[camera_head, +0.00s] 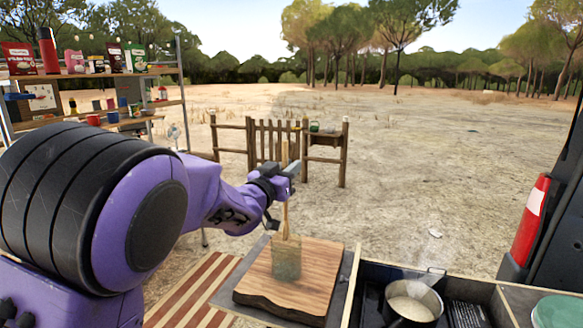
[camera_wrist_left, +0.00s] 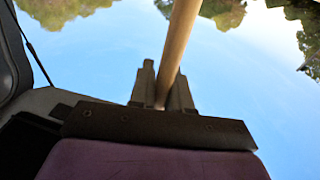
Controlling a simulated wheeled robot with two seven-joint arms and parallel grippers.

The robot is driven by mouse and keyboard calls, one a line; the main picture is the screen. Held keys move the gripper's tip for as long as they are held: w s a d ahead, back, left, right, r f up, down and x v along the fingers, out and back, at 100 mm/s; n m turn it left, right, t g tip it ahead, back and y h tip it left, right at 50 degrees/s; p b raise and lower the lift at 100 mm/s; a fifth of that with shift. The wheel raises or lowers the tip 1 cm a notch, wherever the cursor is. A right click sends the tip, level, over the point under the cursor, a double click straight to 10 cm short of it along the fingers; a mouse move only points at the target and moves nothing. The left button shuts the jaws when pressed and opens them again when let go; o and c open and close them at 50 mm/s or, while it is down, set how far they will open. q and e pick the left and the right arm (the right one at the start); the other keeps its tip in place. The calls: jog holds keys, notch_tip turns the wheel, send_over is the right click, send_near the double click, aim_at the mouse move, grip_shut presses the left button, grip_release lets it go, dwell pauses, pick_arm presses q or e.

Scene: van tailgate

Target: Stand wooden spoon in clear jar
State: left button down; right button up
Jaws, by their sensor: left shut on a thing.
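The wooden spoon (camera_head: 286,217) is upright, with its shaft showing above and below my left gripper (camera_head: 285,181). The left gripper is shut on the shaft, which also passes between the two fingers in the left wrist view (camera_wrist_left: 178,48). The clear jar (camera_head: 287,262) stands upright on a wooden board (camera_head: 320,270), straight below the gripper. The spoon's lower end overlaps the jar's mouth and upper part; how deep it sits inside is hard to tell. My right gripper is in neither view.
A pot (camera_head: 412,300) sits on a stove right of the board. Shelves with packets and mugs (camera_head: 100,95) are at the back left. A wooden gate (camera_head: 272,142) stands beyond. The board around the jar is clear.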

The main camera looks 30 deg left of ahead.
pick_arm(q)
notch_tip(320, 180, down, 6)
jog(key=b, duration=0.3)
jog(key=shift+w+r+b, duration=0.1)
jog(key=shift+r+b, duration=0.15)
jog(key=shift+b, duration=0.1)
jog(key=shift+w+f+b, duration=0.1)
jog(key=shift+f+b, duration=0.2)
jog(key=shift+f, duration=0.2)
